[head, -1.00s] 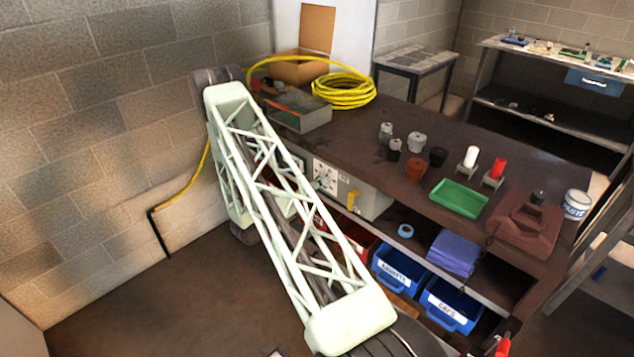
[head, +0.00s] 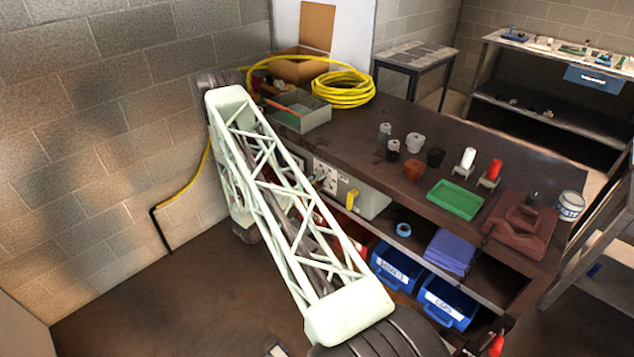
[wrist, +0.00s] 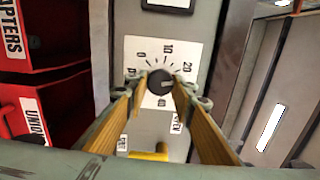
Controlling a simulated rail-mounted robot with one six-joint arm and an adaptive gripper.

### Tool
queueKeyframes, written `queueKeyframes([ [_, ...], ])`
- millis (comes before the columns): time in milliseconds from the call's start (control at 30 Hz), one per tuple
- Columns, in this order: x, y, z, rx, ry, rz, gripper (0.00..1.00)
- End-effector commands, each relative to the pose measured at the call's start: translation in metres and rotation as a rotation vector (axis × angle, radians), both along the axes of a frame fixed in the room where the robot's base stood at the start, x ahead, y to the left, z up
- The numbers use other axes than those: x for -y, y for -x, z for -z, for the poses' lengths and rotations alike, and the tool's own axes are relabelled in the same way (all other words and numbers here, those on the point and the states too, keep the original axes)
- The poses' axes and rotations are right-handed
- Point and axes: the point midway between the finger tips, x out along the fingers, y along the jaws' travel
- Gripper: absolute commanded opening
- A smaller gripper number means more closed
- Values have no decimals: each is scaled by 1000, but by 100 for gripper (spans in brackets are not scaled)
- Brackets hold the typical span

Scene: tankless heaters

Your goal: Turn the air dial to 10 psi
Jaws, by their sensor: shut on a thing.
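The air dial (wrist: 160,82) is a round black knob on a white scale plate (wrist: 137,52), seen in the wrist view. Numbers 0, 10 and 20 run over its top, with more marks at its lower side. A pale mark shows on the knob's right part, towards the 20 side; its exact reading is hard to tell. My gripper (wrist: 159,88) is shut on the dial, one tan-padded finger on each side. In the head view the grey heater box (head: 372,205) sits under the bench top, partly behind my arm; the gripper is hidden there.
A yellow handle (wrist: 148,155) lies just below the dial; it also shows in the head view (head: 352,198). Red bins (wrist: 40,110) stand at the left in the wrist view. The bench top (head: 400,125) carries a yellow hose coil (head: 344,89), pots and a green tray (head: 455,200).

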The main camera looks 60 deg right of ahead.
Motion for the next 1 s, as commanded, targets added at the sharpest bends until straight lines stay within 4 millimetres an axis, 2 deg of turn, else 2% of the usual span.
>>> queueKeyframes([
  [1000, 0, 0, -2, -775, -136, 0, 13],
])
